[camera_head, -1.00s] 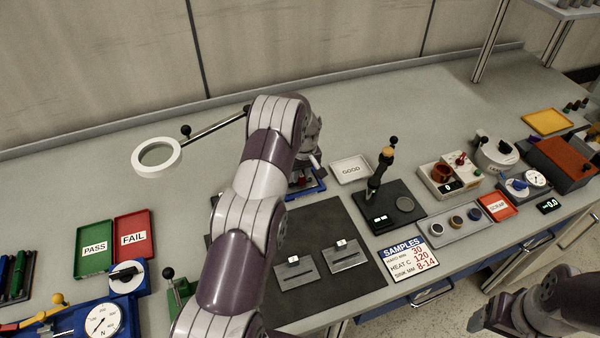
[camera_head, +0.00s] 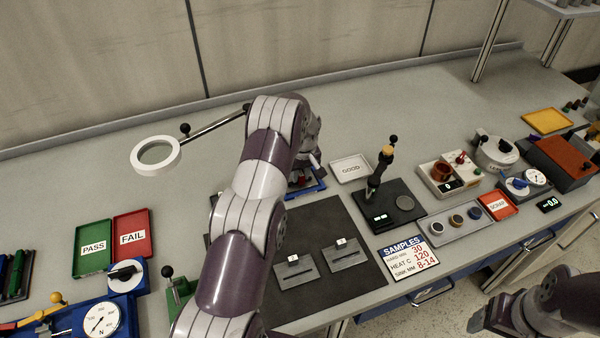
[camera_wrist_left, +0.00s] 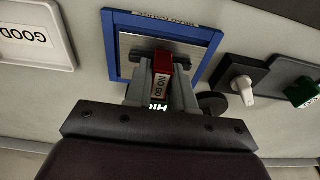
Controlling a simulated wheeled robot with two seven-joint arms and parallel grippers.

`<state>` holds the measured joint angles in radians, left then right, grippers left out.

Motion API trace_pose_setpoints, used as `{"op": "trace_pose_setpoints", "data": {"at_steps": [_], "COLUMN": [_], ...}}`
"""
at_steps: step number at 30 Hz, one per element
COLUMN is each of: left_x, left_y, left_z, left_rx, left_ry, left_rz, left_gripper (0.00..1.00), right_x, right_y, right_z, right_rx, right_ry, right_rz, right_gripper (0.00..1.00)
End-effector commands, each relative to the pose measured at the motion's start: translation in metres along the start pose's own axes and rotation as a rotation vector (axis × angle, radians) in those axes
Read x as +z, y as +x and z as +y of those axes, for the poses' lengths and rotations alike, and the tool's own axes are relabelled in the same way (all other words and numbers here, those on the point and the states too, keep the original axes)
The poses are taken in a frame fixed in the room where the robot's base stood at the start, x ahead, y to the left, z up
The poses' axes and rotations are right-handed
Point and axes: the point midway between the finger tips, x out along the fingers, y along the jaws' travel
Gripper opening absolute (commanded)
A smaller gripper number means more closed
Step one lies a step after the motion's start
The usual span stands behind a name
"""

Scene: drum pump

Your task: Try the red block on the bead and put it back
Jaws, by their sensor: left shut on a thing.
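The red block (camera_wrist_left: 161,74), with a white NO GO label, is between the fingers of my left gripper (camera_wrist_left: 161,92) in the left wrist view. The gripper is shut on it. The block's far end is over the grey metal plate in the blue frame (camera_wrist_left: 203,63); whether it touches the bead there cannot be told. A green lit readout shows by the fingers. In the head view the blue frame (camera_head: 318,188) is partly hidden behind my left arm, and the block is not clearly seen. My right arm is at the lower right, its fingers not clear.
A GOOD tray (camera_head: 351,169) lies right of the blue frame. A dark mat (camera_head: 318,222) holds two metal plates in front. A black stand (camera_head: 388,210) is to the right. A white ring lens (camera_head: 157,155) on an arm is at left.

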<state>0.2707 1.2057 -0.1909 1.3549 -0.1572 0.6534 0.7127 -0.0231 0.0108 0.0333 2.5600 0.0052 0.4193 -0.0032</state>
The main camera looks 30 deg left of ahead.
Motion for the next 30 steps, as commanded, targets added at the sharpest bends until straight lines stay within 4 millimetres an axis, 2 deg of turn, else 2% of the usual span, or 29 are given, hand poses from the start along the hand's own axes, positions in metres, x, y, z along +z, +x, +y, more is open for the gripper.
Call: {"op": "trace_pose_setpoints", "data": {"at_steps": [1, 12, 30], "left_x": [0.005, 0.009, 0.011], "left_y": [0.006, 0.014, 0.02], "left_z": [-0.003, -0.004, -0.005], "left_rx": [-0.009, -0.014, -0.015], "left_ry": [0.001, 0.002, 0.001], "left_rz": [-0.014, -0.022, -0.024], "left_gripper": [0.0, 0.0, 0.0], "right_x": [0.0, 0.001, 0.001], "right_y": [0.001, 0.005, 0.011], "right_z": [0.0, 0.0, 0.0], "right_rx": [0.0, 0.0, 0.0], "right_ry": [0.0, 0.0, 0.0], "right_rz": [0.0, 0.0, 0.0], "right_gripper": [0.74, 0.74, 0.74]}}
